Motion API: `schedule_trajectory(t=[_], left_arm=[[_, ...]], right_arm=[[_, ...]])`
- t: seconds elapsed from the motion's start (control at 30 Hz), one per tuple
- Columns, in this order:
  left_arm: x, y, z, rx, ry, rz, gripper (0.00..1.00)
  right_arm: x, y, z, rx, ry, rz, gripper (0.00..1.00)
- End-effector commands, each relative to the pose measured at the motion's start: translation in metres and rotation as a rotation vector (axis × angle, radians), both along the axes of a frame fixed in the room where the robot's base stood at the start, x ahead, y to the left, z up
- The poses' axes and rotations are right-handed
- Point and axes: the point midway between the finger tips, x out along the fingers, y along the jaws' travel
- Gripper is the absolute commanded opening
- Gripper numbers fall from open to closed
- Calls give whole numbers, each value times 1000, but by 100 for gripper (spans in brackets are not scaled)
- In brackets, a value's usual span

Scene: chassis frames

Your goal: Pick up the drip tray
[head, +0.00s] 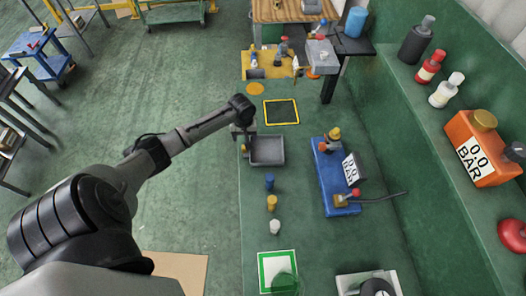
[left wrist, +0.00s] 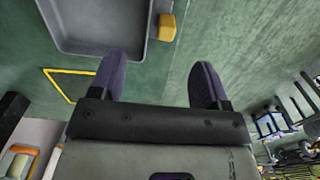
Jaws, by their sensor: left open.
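The drip tray is a grey, shallow, open tray (head: 268,151) on the green bench, and it looks empty. In the left wrist view the tray (left wrist: 98,28) fills the upper left, cut off by the frame's top. A small yellow block (left wrist: 166,27) sits at its side. My left gripper (head: 243,131) is at the tray's upper left corner in the head view. In the left wrist view its two dark fingers (left wrist: 158,82) are wide apart with nothing between them; one fingertip overlaps the tray's edge in the picture. Contact cannot be told. My right gripper is not in view.
A yellow-edged dark square (head: 281,111) lies beyond the tray. A blue fixture (head: 333,180) with a gauge sign stands to its right. Blue, yellow (head: 272,203) and white small parts stand in a row nearer. A green-framed white square (head: 278,271) lies at the near end.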

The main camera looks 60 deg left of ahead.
Motion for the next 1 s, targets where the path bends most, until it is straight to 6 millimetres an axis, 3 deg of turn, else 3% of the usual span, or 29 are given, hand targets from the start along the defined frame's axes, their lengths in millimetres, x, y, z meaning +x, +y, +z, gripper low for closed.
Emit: schedule_trajectory(t=[0.1, 0.47, 0.8, 1.0], left_arm=[[0, 0, -18, -1, 0, 1, 70], [0, 0, -39, -1, 1, -1, 70], [-1, 0, -80, 1, -1, -1, 70], [-1, 0, -85, 1, -2, -3, 70]], right_arm=[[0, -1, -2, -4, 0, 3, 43], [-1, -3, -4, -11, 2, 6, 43], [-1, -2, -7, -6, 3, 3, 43], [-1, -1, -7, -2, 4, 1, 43]])
